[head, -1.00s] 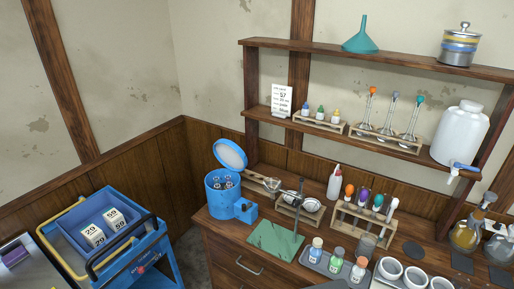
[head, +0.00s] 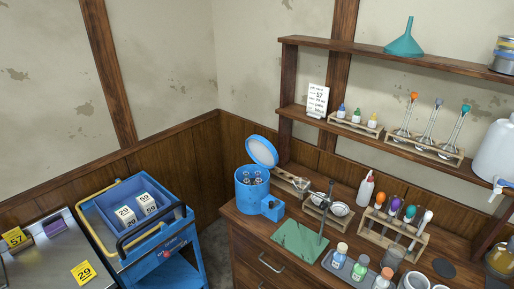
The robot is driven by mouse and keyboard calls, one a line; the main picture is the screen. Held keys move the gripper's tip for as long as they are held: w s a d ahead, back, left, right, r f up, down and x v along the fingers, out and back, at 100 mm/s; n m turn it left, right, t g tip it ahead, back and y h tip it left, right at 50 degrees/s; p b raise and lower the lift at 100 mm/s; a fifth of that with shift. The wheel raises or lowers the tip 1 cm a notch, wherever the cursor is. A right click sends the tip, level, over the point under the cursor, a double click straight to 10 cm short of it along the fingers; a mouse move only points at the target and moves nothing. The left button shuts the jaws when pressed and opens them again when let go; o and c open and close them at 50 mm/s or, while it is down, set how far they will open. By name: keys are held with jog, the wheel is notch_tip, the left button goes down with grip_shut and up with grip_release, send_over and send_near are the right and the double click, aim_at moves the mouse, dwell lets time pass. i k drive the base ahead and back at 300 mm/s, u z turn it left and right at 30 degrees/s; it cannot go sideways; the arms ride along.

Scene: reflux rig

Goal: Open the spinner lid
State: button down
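The blue spinner (head: 251,192) stands at the left end of the wooden bench in the head view. Its round lid (head: 262,152) is raised and tilted back, showing a pale inner face and a blue rim. Several small tubes (head: 253,178) show inside the open drum. A small blue block-shaped part (head: 271,208) sits at the spinner's right front. My gripper is not in this view.
A blue cart (head: 150,240) with a tray of numbered white blocks stands left of the bench. A green mat (head: 298,243), a stand, bottles and a dropper rack (head: 397,229) fill the bench right of the spinner. A shelf (head: 372,134) hangs above.

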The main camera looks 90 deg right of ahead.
aim_at(261, 150)
jog(key=z, duration=0.1)
jog(key=i, duration=1)
jog(key=u, duration=0.1)
